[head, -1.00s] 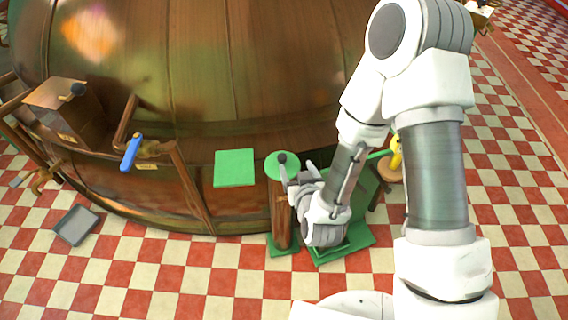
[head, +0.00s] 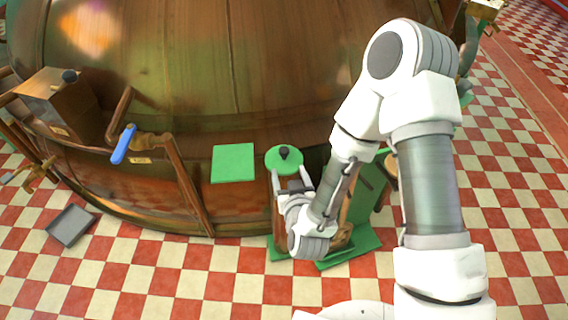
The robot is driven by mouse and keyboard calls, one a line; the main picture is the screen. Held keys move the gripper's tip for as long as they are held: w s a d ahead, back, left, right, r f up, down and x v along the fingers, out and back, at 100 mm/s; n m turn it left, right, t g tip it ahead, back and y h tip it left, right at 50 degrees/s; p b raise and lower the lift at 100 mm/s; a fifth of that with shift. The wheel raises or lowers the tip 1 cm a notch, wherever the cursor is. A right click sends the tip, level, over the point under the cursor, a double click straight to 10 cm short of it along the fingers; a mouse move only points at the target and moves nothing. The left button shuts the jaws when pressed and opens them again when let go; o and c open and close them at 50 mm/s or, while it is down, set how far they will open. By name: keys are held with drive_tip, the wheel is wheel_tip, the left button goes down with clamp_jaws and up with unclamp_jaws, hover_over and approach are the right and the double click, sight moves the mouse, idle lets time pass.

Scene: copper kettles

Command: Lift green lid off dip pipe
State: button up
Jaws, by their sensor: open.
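The green lid (head: 272,160) is a round disc with a dark knob (head: 284,153) on top. It sits on top of the upright copper-brown dip pipe (head: 279,222), which stands on a green base and is partly hidden by my gripper. My gripper (head: 292,180) is open, its two pale fingers spread just in front of the lid and pointing toward it. The fingertips appear near the lid's front edge, below the knob in the picture. I cannot tell whether they touch the lid.
A blue-handled lever (head: 124,145) and a copper box (head: 58,97) are further left. A grey tray (head: 71,225) is on the checkered floor, which is clear in front.

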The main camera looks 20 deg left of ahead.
sight(285, 153)
drive_tip(key=x, duration=0.7)
drive_tip(key=shift+b, duration=0.35)
drive_tip(key=shift+d+b+x, duration=0.15)
drive_tip(key=shift+b+x, duration=0.15)
drive_tip(key=shift+x, duration=1.05)
drive_tip(key=shift+d+b+x, duration=0.1)
drive_tip(key=shift+b+x, duration=0.2)
drive_tip(key=shift+x, duration=1.05)
drive_tip(key=shift+w+r, duration=0.1)
drive_tip(key=shift+w, duration=0.05)
clamp_jaws()
